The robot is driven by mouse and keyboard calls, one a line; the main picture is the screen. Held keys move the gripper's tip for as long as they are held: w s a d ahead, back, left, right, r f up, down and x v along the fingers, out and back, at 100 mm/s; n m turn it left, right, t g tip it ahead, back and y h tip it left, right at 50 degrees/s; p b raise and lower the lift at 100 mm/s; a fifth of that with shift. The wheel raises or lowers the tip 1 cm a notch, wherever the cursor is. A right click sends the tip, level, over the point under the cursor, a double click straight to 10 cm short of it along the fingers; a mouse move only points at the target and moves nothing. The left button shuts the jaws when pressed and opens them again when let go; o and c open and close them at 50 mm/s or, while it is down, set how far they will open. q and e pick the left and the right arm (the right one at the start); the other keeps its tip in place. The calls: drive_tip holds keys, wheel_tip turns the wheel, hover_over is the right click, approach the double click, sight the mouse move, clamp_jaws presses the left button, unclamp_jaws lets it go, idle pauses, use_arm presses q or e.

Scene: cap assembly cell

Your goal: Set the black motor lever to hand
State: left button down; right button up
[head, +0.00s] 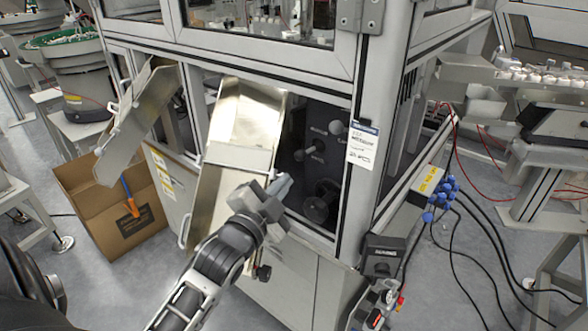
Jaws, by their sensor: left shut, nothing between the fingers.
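A dark panel (313,121) stands inside the open bay of the machine cabinet. It carries small pale markings too small to read, a grey ball knob (336,127) at upper right and a short lever with a round end (308,152) at mid-height. Lower down is a dark round handwheel or knob (318,206). I cannot tell for certain which of these is the motor lever, nor its setting. My left gripper (284,186) is shut and empty, in front of the bay's lower left, apart from the knobs in the picture. My right gripper is not in view.
A metal chute (240,115) fills the bay's left side. A frame post with a hanging label (363,146) bounds it on the right. A cardboard box (115,205) stands on the floor at left. A blue-plugged cable box (432,188) and cables are at right.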

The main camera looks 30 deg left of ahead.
use_arm(q)
drive_tip(key=p, duration=0.1)
approach(308, 151)
drive_tip(key=w+r, duration=0.2)
drive_tip(key=w, duration=0.2)
drive_tip(key=shift+w+d, duration=0.2)
drive_tip(key=shift+d, duration=0.2)
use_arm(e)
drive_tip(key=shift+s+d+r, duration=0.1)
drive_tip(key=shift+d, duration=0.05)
